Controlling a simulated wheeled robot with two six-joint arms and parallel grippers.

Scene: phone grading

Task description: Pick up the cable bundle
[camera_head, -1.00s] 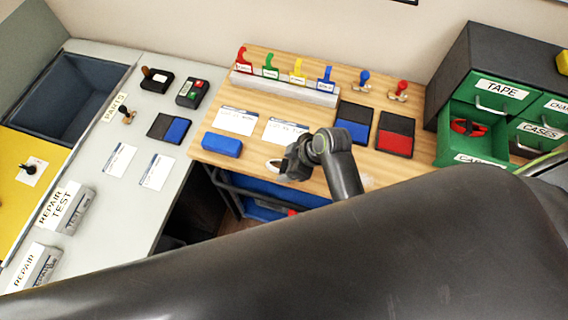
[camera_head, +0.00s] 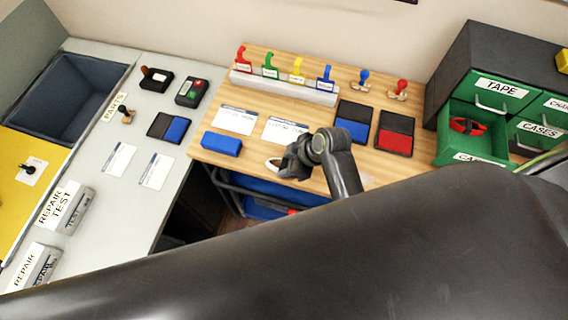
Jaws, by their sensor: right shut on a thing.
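The cable bundle (camera_head: 272,164) looks like a small white loop at the front part of the wooden table, just left of my right gripper. My right gripper (camera_head: 287,166) is shut on it. The gripper's dark body hides part of the bundle and the fingertips, and I cannot tell whether the bundle is clear of the table top. My left gripper is not in view.
A blue block (camera_head: 222,144), paper cards (camera_head: 235,120) and blue and red ink pads (camera_head: 395,134) lie around the gripper. Stamps stand along the back. An open green drawer (camera_head: 476,146) is at the right. My dark arm covers the foreground.

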